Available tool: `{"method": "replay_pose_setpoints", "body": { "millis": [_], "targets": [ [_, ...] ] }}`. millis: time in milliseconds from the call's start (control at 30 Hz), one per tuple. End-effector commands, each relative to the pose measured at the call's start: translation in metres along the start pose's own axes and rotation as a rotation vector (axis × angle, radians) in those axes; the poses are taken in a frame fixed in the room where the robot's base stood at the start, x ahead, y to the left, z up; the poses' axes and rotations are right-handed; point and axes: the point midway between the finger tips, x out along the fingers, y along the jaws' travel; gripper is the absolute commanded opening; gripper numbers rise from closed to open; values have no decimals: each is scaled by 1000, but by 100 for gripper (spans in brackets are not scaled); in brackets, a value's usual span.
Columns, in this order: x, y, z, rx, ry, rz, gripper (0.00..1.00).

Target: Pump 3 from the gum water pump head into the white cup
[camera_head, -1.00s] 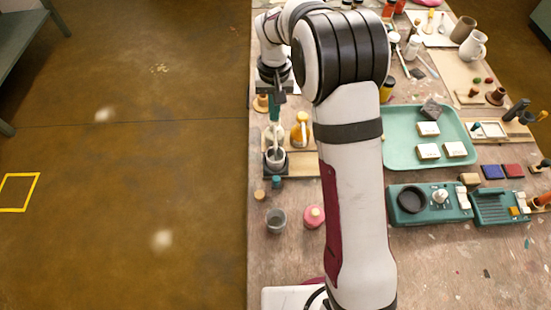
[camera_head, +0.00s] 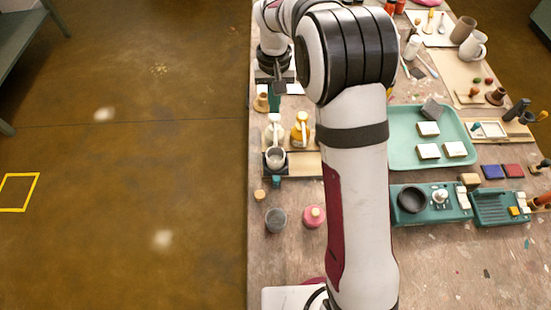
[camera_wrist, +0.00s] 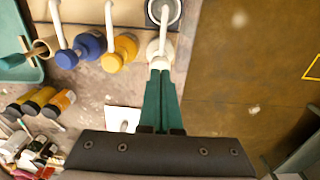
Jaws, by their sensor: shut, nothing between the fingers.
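A bottle with a white pump head (camera_head: 274,127) stands at the left edge of the table, first in a row; no label is readable. Its spout points toward the white cup (camera_head: 276,156), which sits on a dark square pad. In the wrist view the cup (camera_wrist: 163,11) lies under the end of the white spout (camera_wrist: 163,36). My gripper (camera_head: 275,103) is shut and empty. In the wrist view its teal fingertips (camera_wrist: 159,68) overlap the near side of the white pump head; whether they touch it is hard to tell.
A yellow pump bottle (camera_wrist: 120,52) and a blue one (camera_wrist: 87,47) stand beside the white one. A grey cup (camera_head: 276,220) and a pink jar (camera_head: 313,215) stand nearer. A green tray (camera_head: 400,160) lies right. Open floor lies left of the table edge.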

Motion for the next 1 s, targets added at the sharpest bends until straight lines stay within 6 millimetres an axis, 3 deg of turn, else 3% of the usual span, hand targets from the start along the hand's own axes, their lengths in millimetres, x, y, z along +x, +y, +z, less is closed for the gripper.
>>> {"method": "replay_pose_setpoints", "body": {
  "millis": [333, 1000],
  "targets": [
    [2, 0, 0, 0, 0, 0, 0],
    [25, 0, 0, 0, -1, 0, 0]
  ]
}}
